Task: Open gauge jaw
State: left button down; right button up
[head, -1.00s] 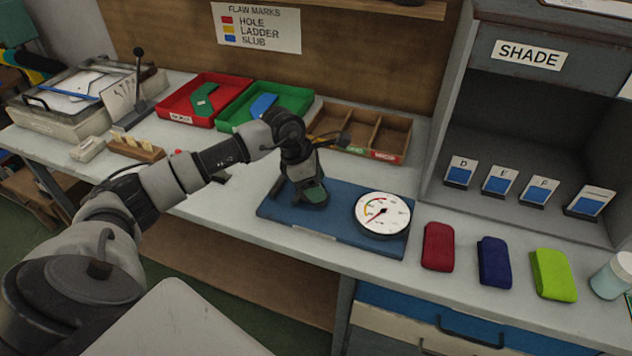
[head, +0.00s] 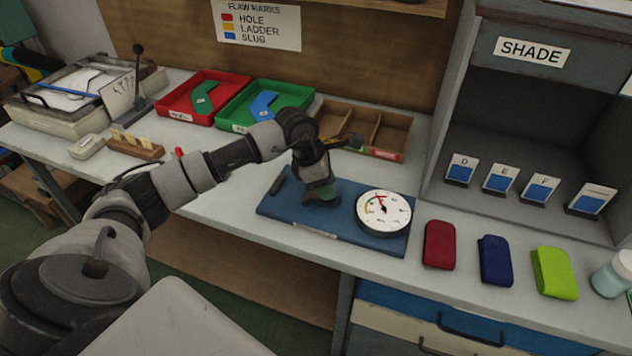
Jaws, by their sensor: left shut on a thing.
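The gauge is a blue base plate (head: 285,212) on the white bench with a round white dial (head: 384,213) at its right end. The dial's needle points up and left. A small dark upright block (head: 277,184) stands at the plate's left end. My left gripper (head: 322,197) points down over the middle of the plate, just left of the dial. It is shut on the gauge jaw, which it mostly hides. My right gripper is not in view.
Red (head: 437,245), navy (head: 494,261) and lime (head: 554,272) folded pieces lie right of the gauge. Behind are a red tray (head: 168,103), a green tray (head: 228,123) and a wooden divided box (head: 402,129). A shade booth (head: 478,110) stands at right.

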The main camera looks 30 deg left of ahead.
aim_at(323, 202)
pick_arm(q)
jog(key=d, duration=0.1)
jog(key=w+d, duration=0.1)
jog(key=d, duration=0.1)
jog(key=shift+d+r, duration=0.1)
jog(key=shift+d, duration=0.2)
jog(key=c, duration=0.8)
grip_release()
jog(key=shift+s, duration=0.1)
jog(key=shift+a, duration=0.1)
jog(key=shift+r, duration=0.15)
jog(key=b+v, duration=0.1)
jog(key=v, duration=0.9)
jog(key=shift+s+a+r, duration=0.1)
jog(key=shift+r, duration=0.05)
